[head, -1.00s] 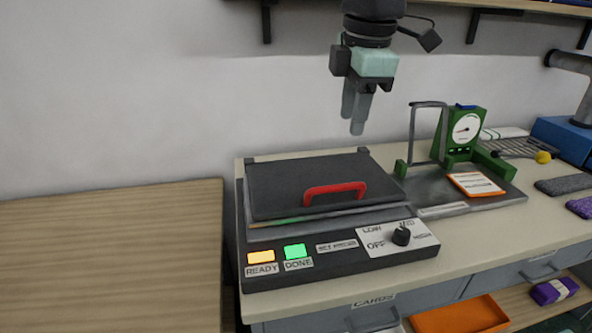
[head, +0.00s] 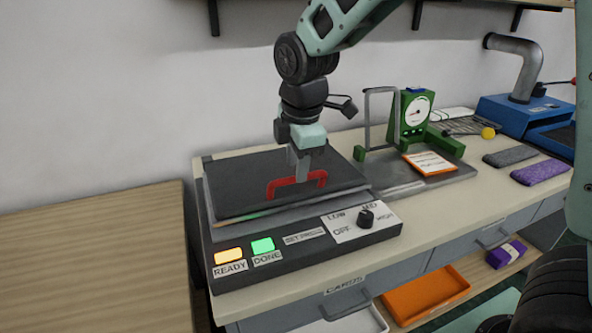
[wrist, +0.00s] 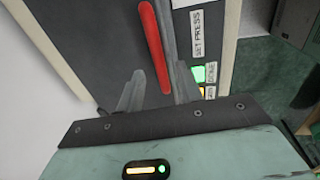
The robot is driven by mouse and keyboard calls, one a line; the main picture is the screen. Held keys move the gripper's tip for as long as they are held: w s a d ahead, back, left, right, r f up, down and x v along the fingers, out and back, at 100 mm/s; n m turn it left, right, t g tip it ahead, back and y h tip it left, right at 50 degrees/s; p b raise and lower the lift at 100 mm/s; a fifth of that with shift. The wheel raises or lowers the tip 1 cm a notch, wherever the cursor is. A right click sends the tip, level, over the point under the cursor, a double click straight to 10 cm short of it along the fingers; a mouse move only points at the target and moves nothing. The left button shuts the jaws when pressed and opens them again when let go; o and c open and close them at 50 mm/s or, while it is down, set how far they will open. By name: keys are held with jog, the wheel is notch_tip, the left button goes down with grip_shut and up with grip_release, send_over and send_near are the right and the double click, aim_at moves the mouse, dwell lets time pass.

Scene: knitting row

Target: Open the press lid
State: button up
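The press (head: 296,252) stands on the bench, with its dark lid (head: 236,192) lying down over the base. A red handle (head: 271,189) sits on the lid near its front edge; it also shows in the wrist view (wrist: 153,42). READY and DONE lamps are lit yellow and green.
A green dial gauge stand (head: 414,112) with an orange-edged card is right of the press. A blue machine with a grey pipe (head: 523,75) is farther right. A bare wooden table (head: 90,255) lies left.

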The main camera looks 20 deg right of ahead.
jog(key=shift+w+f, duration=0.2)
jog(key=shift+f, duration=0.95)
grip_shut()
jog(key=shift+r, duration=0.1)
